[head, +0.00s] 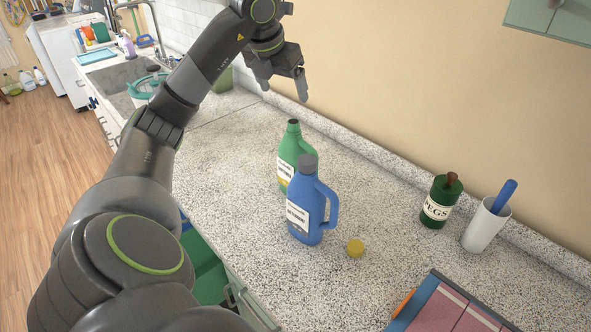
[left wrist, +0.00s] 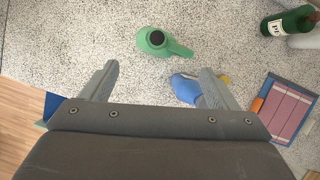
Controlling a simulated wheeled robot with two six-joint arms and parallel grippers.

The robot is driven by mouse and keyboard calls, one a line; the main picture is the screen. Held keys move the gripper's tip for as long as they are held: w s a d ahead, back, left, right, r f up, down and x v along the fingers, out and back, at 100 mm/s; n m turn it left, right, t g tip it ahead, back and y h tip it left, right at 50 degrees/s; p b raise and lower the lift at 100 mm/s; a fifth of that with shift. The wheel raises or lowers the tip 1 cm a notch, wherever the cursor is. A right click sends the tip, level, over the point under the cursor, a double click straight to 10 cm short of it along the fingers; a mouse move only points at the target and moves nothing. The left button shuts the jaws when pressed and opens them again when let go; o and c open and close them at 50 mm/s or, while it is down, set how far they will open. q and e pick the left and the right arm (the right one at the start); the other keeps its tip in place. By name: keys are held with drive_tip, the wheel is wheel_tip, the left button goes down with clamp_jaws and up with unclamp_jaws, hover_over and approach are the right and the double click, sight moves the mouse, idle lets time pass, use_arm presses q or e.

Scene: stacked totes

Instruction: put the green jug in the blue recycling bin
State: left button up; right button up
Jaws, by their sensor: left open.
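The green jug (head: 291,157) stands upright on the speckled counter, partly behind a blue jug (head: 309,212). In the left wrist view the green jug (left wrist: 158,42) is seen from above, just beyond the fingertips. My left gripper (head: 286,89) is open and empty, above the counter and higher than the green jug; its two fingers also show in the left wrist view (left wrist: 158,70). A blue edge (left wrist: 53,106) at the counter's left side may be the blue recycling bin; most of it is hidden. My right gripper is not in view.
The blue jug stands close to the green one. A yellow cap (head: 355,248), a dark green bottle (head: 440,202), a white cup (head: 486,226) and a pink-and-blue box (head: 450,306) are on the right. A wall runs behind. The counter left of the jugs is clear.

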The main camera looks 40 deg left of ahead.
sight(293, 123)
use_arm(q)
drive_tip(key=x, duration=0.9)
drive_tip(key=p+x, duration=0.2)
drive_tip(key=x, duration=0.2)
drive_tip(key=shift+w+a+f+p, duration=0.1)
drive_tip(key=shift+a+f+p, duration=0.1)
drive_tip(key=shift+f+p, duration=0.2)
drive_tip(key=shift+w+f, duration=0.1)
drive_tip(key=shift+f, duration=0.25)
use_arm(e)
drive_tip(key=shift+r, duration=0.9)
use_arm(q)
drive_tip(key=shift+c, duration=0.2)
drive_tip(key=c, duration=1.4)
